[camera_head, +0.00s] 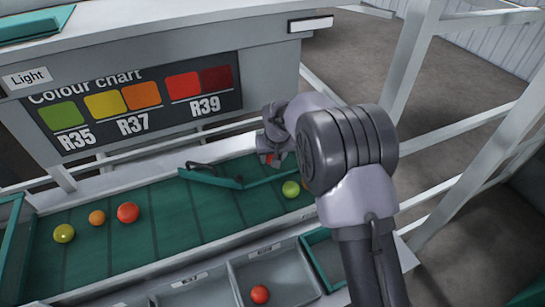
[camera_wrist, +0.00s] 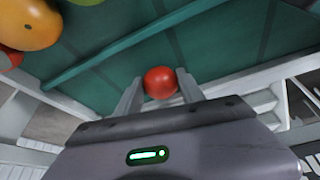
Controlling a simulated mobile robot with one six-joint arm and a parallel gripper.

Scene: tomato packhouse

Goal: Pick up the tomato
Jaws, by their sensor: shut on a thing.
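A red tomato (camera_wrist: 160,82) sits between the two fingers of my gripper (camera_wrist: 161,88) in the wrist view, with a finger against each side. In the head view my gripper (camera_head: 270,157) is over the far side of the green sorting belt (camera_head: 213,212), near a bent green guide. Only a small red patch of the held tomato (camera_head: 268,158) shows there, the rest hidden by the fingers. I cannot tell from the head view how far above the belt it is.
On the belt's left lie a red tomato (camera_head: 128,212), an orange one (camera_head: 97,217) and a yellow-green one (camera_head: 64,233). A green tomato (camera_head: 290,188) lies close to my arm. Another red tomato (camera_head: 259,294) is in a grey front bin (camera_head: 290,262). A colour chart (camera_head: 135,105) stands behind.

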